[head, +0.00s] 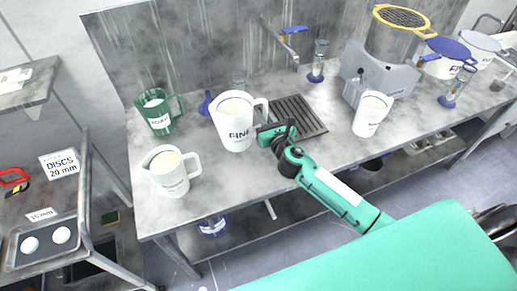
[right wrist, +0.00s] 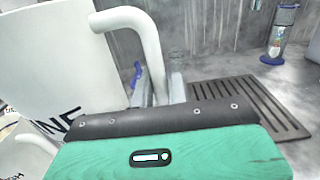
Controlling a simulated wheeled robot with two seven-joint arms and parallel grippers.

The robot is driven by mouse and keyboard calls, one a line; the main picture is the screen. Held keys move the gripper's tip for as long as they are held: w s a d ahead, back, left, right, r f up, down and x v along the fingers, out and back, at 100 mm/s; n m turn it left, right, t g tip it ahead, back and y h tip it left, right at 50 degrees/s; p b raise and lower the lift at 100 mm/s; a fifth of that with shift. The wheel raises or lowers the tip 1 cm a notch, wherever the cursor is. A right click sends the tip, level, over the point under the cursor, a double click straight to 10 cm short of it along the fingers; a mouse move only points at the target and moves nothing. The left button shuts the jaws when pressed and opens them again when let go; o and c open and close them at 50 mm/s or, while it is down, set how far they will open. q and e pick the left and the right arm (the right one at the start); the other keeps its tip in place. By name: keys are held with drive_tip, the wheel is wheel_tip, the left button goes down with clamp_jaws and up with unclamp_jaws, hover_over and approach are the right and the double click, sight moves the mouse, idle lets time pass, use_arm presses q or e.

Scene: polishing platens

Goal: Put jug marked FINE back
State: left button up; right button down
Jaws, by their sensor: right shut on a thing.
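The white jug marked FINE (head: 238,136) is upright at the middle of the grey bench (head: 205,205). In the head view I cannot tell whether its base touches the bench top. My right gripper (head: 272,128) is at the right side of this jug, shut on its handle. In the right wrist view the jug's white wall (right wrist: 50,60) fills the left, and its handle (right wrist: 148,45) runs down between the gripper's fingers (right wrist: 165,95). The fingertips are partly hidden behind the gripper body. My left gripper is not in view.
A white jug (head: 170,177) and a green jug (head: 158,118) stand left; another white jug (head: 370,115) stands right. A dark drain grate (head: 305,118) lies right of the FINE jug. The front middle edge is clear.

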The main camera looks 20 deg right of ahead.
drive_tip(key=shift+f+b, duration=3.3)
drive_tip(key=shift+f, duration=3.8)
drive_tip(key=shift+f, duration=0.25)
drive_tip(key=c, duration=1.4)
unclamp_jaws()
drive_tip(key=shift+r, duration=0.1)
